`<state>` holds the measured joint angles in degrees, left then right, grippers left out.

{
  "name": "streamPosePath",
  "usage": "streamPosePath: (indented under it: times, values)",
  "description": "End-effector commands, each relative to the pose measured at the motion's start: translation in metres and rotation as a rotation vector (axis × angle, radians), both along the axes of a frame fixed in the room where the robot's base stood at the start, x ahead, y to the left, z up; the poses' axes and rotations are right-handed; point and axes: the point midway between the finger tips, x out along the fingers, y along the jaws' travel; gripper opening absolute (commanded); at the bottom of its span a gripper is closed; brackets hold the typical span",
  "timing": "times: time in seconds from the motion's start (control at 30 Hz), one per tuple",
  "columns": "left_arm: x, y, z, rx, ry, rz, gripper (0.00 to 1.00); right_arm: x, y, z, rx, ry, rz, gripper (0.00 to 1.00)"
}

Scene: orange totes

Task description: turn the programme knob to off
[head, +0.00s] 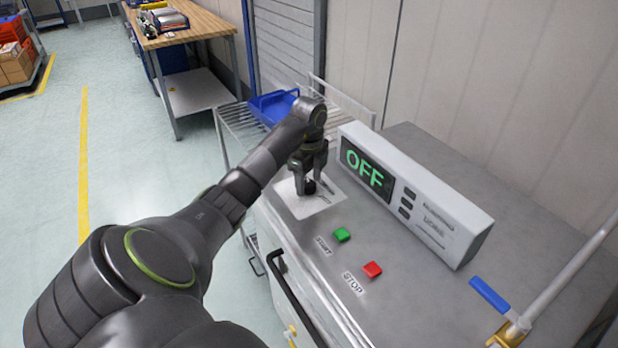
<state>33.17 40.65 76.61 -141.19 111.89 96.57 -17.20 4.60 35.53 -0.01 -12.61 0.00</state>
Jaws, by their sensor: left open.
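The programme knob (309,187) is a small black knob on a white label plate (299,206) at the left of the grey machine top. My left gripper (310,183) points down at the knob, with its fingers on either side of it. The jaws are open; whether they touch the knob is too small to tell. The gripper partly hides the knob and the plate's markings. The display (367,169) on the white console behind reads OFF in green letters. My right gripper is not in view.
A green START button (342,234) and a red STOP button (372,269) lie right of the plate. A blue-marked lever with a metal rod (567,277) is at the far right. A wire rack with a blue tray (272,106) stands behind left. Open floor lies left.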

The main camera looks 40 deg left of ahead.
Motion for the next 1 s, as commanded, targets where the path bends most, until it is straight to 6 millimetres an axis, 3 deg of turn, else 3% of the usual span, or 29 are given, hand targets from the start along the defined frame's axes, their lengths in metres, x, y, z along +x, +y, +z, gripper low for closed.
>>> streamPosePath:
  times: [0.17, 0.3, 1.0]
  values:
    - [0.001, 0.001, 0.012, 0.001, -0.003, 0.000, 0.59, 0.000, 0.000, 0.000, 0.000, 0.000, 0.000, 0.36]
    - [0.001, 0.001, 0.033, 0.003, -0.005, 0.000, 0.59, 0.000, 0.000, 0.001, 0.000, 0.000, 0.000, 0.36]
    - [0.000, 0.000, 0.121, 0.000, -0.001, 0.000, 0.59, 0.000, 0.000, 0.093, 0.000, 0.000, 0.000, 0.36]
